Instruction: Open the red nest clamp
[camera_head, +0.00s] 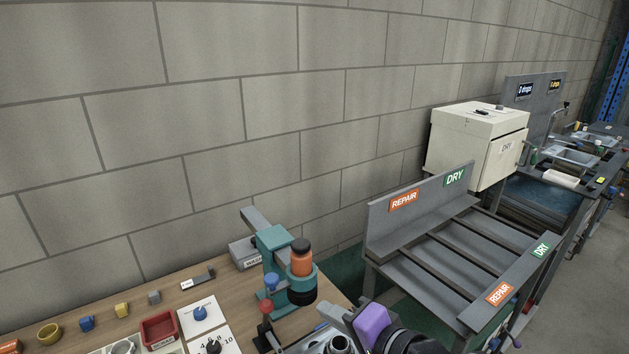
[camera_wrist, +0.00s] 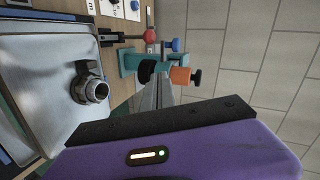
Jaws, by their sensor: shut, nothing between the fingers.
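In the wrist view my gripper (camera_wrist: 160,121) is shut and empty along the bottom. The clamp's base is partly cut off.
The press carries an orange cylinder (camera_head: 301,262). A metal fitting (camera_wrist: 92,89) stands on a steel tray (camera_wrist: 45,75). A red bin (camera_head: 159,331) and small blocks lie on the bench. A grey rack (camera_head: 420,220) labelled REPAIR and DRY stands right.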

